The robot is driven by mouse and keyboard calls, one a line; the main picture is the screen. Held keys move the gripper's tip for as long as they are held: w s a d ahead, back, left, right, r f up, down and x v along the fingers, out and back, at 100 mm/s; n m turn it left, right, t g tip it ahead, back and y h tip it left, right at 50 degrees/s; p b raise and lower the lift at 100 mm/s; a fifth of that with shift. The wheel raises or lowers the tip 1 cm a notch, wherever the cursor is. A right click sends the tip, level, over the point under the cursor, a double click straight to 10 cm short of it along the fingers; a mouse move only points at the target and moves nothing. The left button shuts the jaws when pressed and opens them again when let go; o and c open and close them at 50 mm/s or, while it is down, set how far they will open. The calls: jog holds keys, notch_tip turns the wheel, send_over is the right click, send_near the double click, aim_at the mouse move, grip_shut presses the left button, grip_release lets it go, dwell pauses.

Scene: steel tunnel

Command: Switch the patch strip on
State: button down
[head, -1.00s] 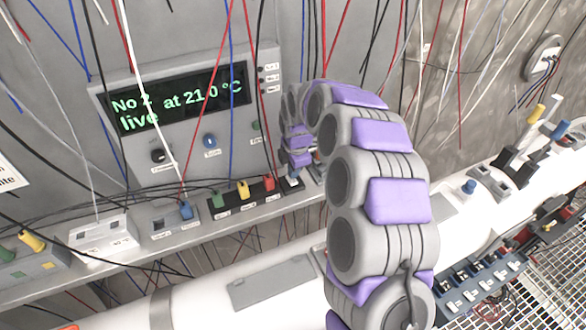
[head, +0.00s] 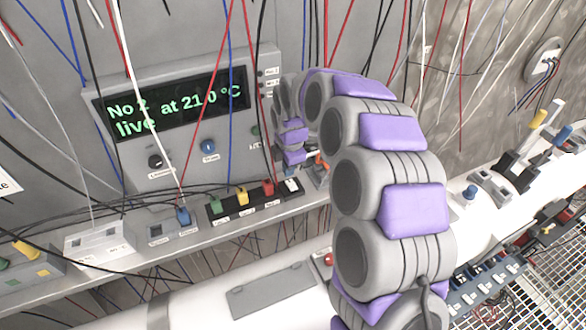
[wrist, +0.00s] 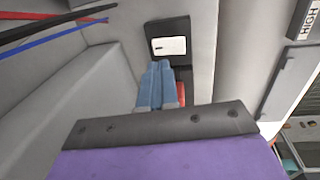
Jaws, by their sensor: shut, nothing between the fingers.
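A black strip (head: 228,205) with green, yellow and red plugs stands on the grey ledge in the head view, and I take it for the patch strip. At its right end is a small white piece (head: 291,185), perhaps its switch; I cannot read its position. My gripper (wrist: 160,68) shows in the wrist view with its blue-grey fingers together and empty. Just beyond the fingertips is a black block with a white face (wrist: 170,46). A red part (wrist: 181,94) is partly hidden behind the fingers.
A grey panel (head: 220,140) above the ledge reads "No 2 live at 21.0 °C". A blue-plug box (head: 160,232) and a white box (head: 95,243) stand left of the strip. Many loose wires hang in front. A white pipe (head: 215,305) runs below the ledge.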

aim_at(287, 181)
jog(key=shift+w+r, duration=0.55)
jog(key=shift+r, duration=0.2)
notch_tip(287, 181, up, 8)
jog(key=shift+a+r+b, duration=0.15)
jog(key=shift+r+b, duration=0.1)
jog(key=shift+b, duration=0.2)
jog(key=shift+w, duration=0.15)
